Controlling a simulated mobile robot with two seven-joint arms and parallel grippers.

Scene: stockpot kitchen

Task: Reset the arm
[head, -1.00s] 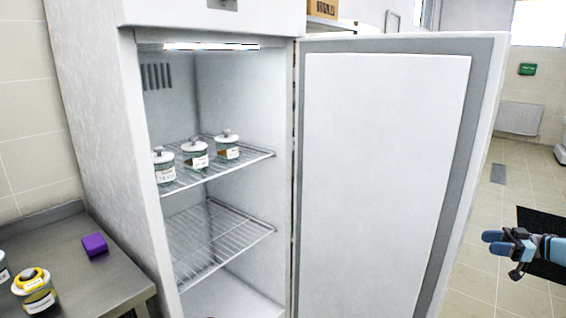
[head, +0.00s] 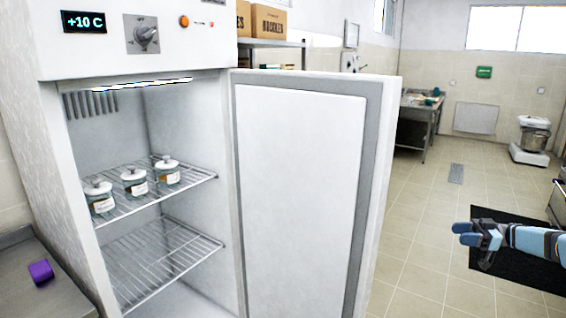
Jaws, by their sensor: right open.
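My right arm reaches in from the right edge of the head view. My right gripper (head: 462,233) is open and empty, held out over the floor to the right of the fridge door (head: 298,180). The gripper is apart from the door and touches nothing that I can see. My left gripper is not in view.
The fridge (head: 190,120) stands open, with several lidded jars (head: 134,183) on its upper wire shelf; the lower shelf (head: 165,262) is empty. A purple block (head: 41,272) lies on the steel counter (head: 30,300). A mixer (head: 533,140) stands far right. The tiled floor (head: 420,225) is largely clear.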

